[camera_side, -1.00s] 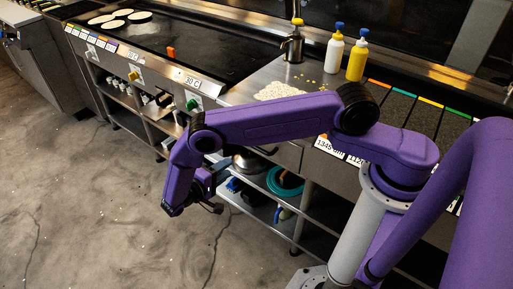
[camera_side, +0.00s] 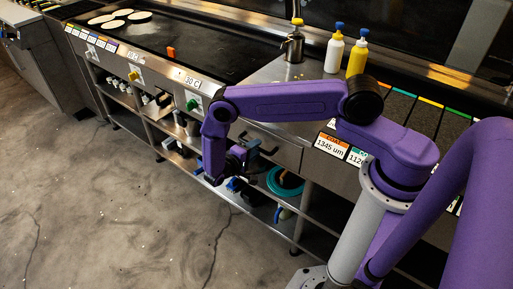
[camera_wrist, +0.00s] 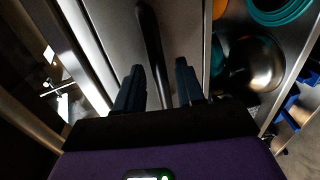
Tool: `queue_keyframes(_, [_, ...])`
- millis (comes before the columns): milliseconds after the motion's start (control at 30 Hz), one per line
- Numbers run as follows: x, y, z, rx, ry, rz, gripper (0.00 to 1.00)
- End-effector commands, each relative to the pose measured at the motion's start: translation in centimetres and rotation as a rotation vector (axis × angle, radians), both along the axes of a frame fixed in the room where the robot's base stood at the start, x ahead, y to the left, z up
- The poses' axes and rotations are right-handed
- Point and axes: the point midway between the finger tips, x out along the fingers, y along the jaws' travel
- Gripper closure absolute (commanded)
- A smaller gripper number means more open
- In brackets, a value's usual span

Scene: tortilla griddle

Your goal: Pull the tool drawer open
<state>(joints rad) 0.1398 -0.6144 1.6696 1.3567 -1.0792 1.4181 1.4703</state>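The tool drawer (camera_side: 286,152) is a steel front panel under the counter, right of the griddle controls. It looks closed. In the wrist view its grey front (camera_wrist: 108,30) fills the upper middle, with a long black bar handle (camera_wrist: 150,40) running down it. My gripper (camera_side: 261,149) is at the drawer front in the side view. In the wrist view my gripper (camera_wrist: 158,85) is open, with one dark blue finger on each side of the handle. Both fingers look apart from the bar. I cannot tell whether the fingertips reach past it. My arm hides part of the drawer in the side view.
Below the drawer is an open shelf with a coiled teal hose (camera_side: 285,182), a metal bowl (camera_wrist: 250,62) and blue items. White and yellow bottles (camera_side: 357,55) stand on the counter above. The floor (camera_side: 110,200) in front is clear.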

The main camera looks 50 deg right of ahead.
Motion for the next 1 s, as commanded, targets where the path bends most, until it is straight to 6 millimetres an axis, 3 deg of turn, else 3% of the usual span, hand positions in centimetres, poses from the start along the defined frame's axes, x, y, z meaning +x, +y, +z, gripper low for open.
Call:
queue_keyframes(167, [0.0,-1.3,-0.3,0.001,0.000,-0.001,0.62])
queue_keyframes(467, [0.0,-1.6,-0.3,0.001,0.000,0.000,0.62])
queue_keyframes(500, [0.0,-1.6,-0.3,0.000,0.000,0.000,0.65])
queue_keyframes(600, [0.0,-1.6,-0.3,0.000,0.000,0.000,0.98])
queue_keyframes(867, [0.0,-1.3,-0.3,0.000,0.000,0.001,1.00])
queue_keyframes(1000, [0.0,-0.2,-0.3,0.001,-0.001,0.003,1.00])
